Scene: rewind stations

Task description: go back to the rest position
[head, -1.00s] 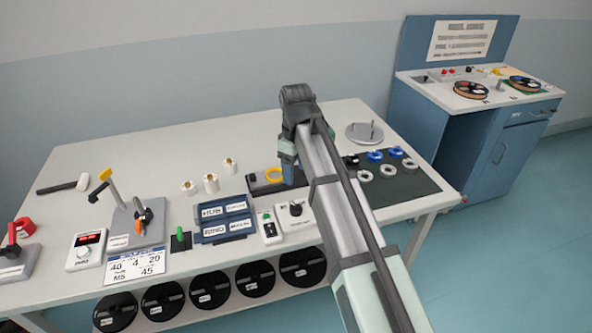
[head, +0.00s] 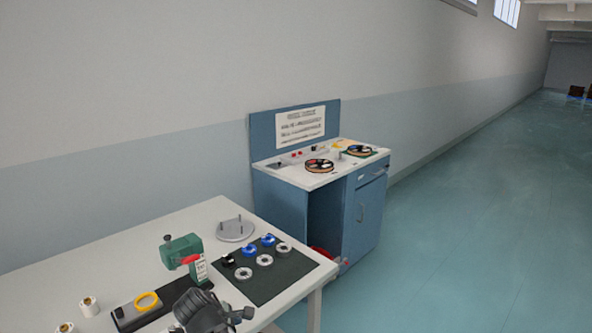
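Only a dark grey part of my own arm shows, at the bottom edge of the head view, in front of the near side of the white worktable (head: 205,215). No gripper fingers can be made out, so whether they hold anything is hidden. On the table, a green device (head: 181,251) with a red lever stands behind that part of the arm. A yellow ring (head: 147,301) lies on a dark base (head: 122,315) beside it.
A dark mat (head: 290,284) carries several white and blue rings. A grey disc with pins (head: 235,229) lies behind it. A blue cabinet (head: 367,220) with two reels (head: 319,165) stands beyond the table. Open floor (head: 480,230) lies to the right.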

